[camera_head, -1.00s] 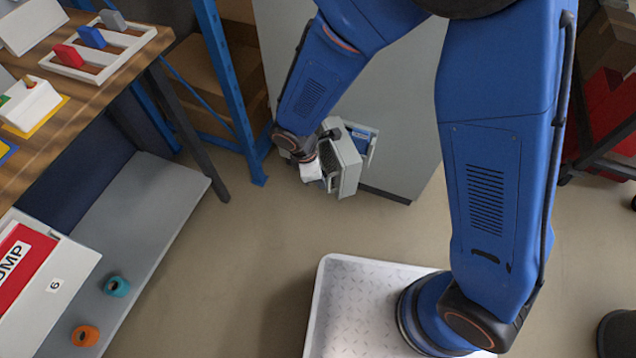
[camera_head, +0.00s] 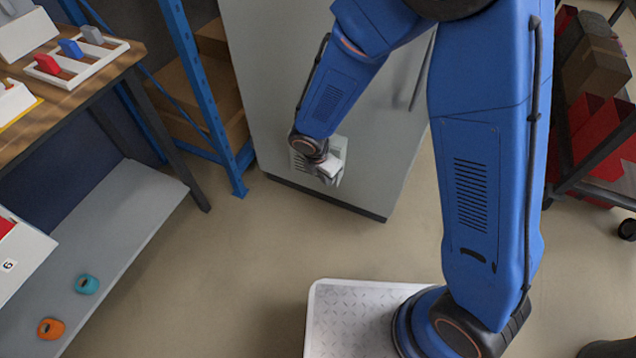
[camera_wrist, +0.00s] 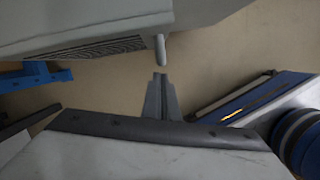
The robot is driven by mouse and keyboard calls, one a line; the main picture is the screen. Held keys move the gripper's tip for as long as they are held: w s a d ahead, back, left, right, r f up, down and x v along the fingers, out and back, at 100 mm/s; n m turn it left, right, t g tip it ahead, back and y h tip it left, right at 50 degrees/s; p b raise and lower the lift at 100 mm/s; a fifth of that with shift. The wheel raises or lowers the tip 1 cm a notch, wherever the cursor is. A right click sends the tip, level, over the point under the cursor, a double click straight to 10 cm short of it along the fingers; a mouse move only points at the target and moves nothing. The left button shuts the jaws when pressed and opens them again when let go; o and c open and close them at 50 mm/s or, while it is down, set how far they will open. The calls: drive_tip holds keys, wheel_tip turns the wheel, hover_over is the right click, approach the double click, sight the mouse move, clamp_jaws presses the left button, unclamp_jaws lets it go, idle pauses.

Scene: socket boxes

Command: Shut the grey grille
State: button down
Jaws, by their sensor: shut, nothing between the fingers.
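The grey grille (camera_head: 301,166) is low on the front of the grey cabinet, partly hidden behind my wrist in the head view. It now lies close to the cabinet face; I cannot tell whether it is fully flush. In the wrist view its dark slats (camera_wrist: 95,47) show at the upper left, and a small grey knob (camera_wrist: 160,48) sticks out toward my fingers. My gripper (camera_wrist: 160,77) is shut and empty, its tips just short of the knob with a small gap. In the head view my gripper (camera_head: 330,174) is in front of the grille.
The grey cabinet (camera_head: 270,90) stands behind. A blue shelf rack (camera_head: 205,90) is to its left, then a wooden bench (camera_head: 110,75) with a lower grey shelf (camera_head: 120,235). A dark trolley with red bins (camera_head: 590,130) stands at the right. The floor before the cabinet is clear.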

drive_tip(key=shift+w+d, duration=0.4)
drive_tip(key=shift+w, duration=0.05)
idle(0.3)
